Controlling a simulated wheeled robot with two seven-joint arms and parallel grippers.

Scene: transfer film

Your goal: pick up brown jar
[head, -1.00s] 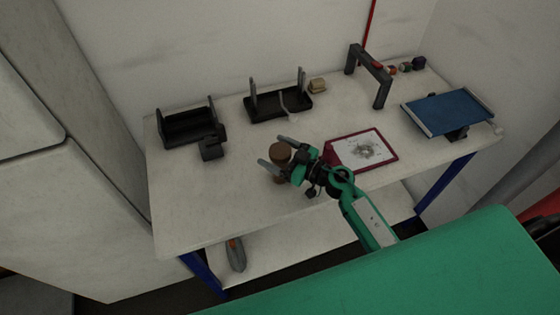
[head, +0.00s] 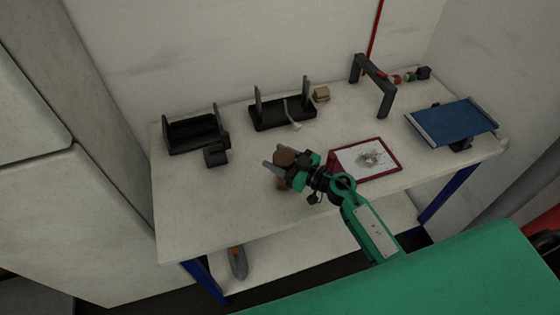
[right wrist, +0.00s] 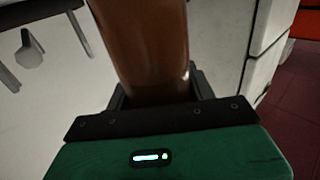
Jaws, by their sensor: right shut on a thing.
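The brown jar (head: 284,157) is near the front middle of the white table in the head view. My right gripper (head: 278,166) is shut on it, with a finger on either side. In the right wrist view the jar (right wrist: 145,45) fills the upper middle, between the dark fingers. The jar's lower part is partly hidden by the gripper, and I cannot tell whether it touches the table. My left gripper is not in view.
Black holders (head: 192,133) and (head: 282,114) stand at the back. A red-framed picture (head: 366,159) lies just right of my right gripper. A grey arch (head: 374,83) and a blue tray (head: 452,122) are farther right. The table's front left (head: 215,215) is clear.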

